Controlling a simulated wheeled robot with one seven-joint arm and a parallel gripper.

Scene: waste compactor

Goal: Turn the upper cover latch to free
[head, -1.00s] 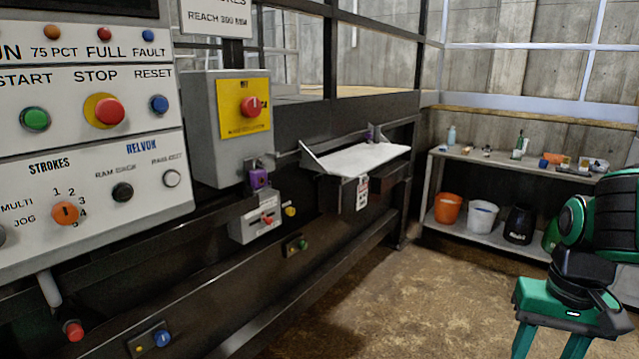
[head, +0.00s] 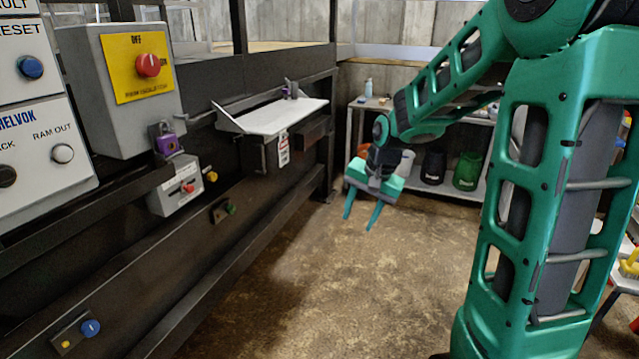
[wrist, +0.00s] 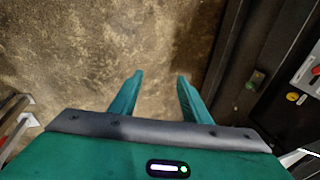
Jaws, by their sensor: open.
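My gripper (head: 357,223) hangs over the bare floor, pointing down, to the right of the machine. It is open and empty, with both fingers apart in the wrist view (wrist: 159,76). I cannot tell for sure which part is the upper cover latch. A small grey box with a red handle (head: 188,187) sits low on the machine front. A purple padlock (head: 166,145) hangs above it, below the grey box with a yellow plate and red knob (head: 148,65). A small grey and purple fitting (head: 290,89) stands at the back of the white shelf (head: 275,116). My gripper touches none of these.
The dark machine frame (head: 235,255) runs along the left, with a blue button (head: 90,327) low on it. A bench with buckets (head: 433,167) stands at the back. The concrete floor (head: 290,290) between machine and arm is clear.

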